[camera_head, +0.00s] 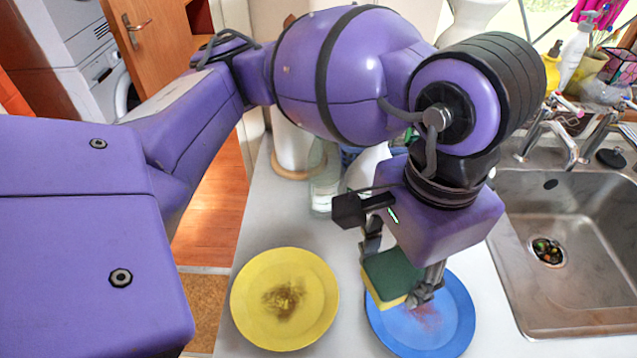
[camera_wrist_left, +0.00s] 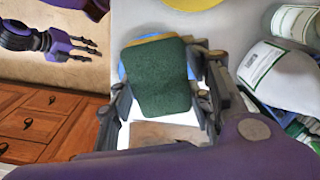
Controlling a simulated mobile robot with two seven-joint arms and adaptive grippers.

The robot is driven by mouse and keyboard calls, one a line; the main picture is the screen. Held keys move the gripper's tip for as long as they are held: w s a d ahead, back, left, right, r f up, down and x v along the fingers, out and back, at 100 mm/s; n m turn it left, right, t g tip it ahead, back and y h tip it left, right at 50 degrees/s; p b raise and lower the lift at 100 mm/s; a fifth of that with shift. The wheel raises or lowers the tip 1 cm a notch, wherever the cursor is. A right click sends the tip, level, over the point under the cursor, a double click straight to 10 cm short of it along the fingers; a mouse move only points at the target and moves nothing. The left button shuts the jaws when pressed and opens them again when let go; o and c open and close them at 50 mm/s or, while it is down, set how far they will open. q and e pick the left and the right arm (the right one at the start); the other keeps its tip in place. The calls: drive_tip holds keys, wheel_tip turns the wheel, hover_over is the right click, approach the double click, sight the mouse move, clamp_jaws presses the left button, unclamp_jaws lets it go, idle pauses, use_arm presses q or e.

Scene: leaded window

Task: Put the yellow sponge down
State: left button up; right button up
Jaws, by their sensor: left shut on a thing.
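The yellow sponge (camera_head: 388,302) has a dark green scouring side that faces up. My left gripper (camera_head: 400,274) is shut on it, with one finger on each side. The sponge is over the left part of a blue plate (camera_head: 452,325), which has a reddish smear. I cannot tell whether the sponge touches the plate. In the left wrist view the green side of the sponge (camera_wrist_left: 160,82) fills the space between the fingers, and a thin yellow edge shows. My right gripper (camera_wrist_left: 80,48) shows small at the left of that view; its jaw state is unclear.
A yellow plate (camera_head: 312,315) with a brown smear lies left of the blue plate on the pale counter (camera_head: 245,222). A steel sink (camera_head: 590,285) with a tap is at the right. Bottles (camera_head: 325,180) stand behind my left gripper.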

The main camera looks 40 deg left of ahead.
use_arm(q)
drive_tip(key=shift+s+a+f, duration=0.15)
drive_tip(key=shift+a+f, duration=0.05)
drive_tip(key=shift+a, duration=0.35)
drive_tip(key=w+a+f+p, duration=0.1)
drive_tip(key=w+a+f, duration=0.3)
drive_tip(key=w+a, duration=0.3)
hover_over(350, 244)
drive_tip(key=s+d, duration=0.1)
wheel_tip(350, 244, down, 4)
drive_tip(key=shift+f, duration=0.1)
drive_tip(key=shift+w+a+f, duration=0.35)
drive_tip(key=shift+a+f, duration=0.05)
drive_tip(key=shift+f, duration=0.3)
drive_tip(key=shift+w+a+f+p, duration=0.1)
drive_tip(key=shift+f+p, duration=0.25)
drive_tip(key=shift+f, duration=1.3)
drive_tip(key=shift+f, duration=0.15)
drive_tip(key=o, duration=0.4)
drive_tip(key=shift+o, duration=0.2)
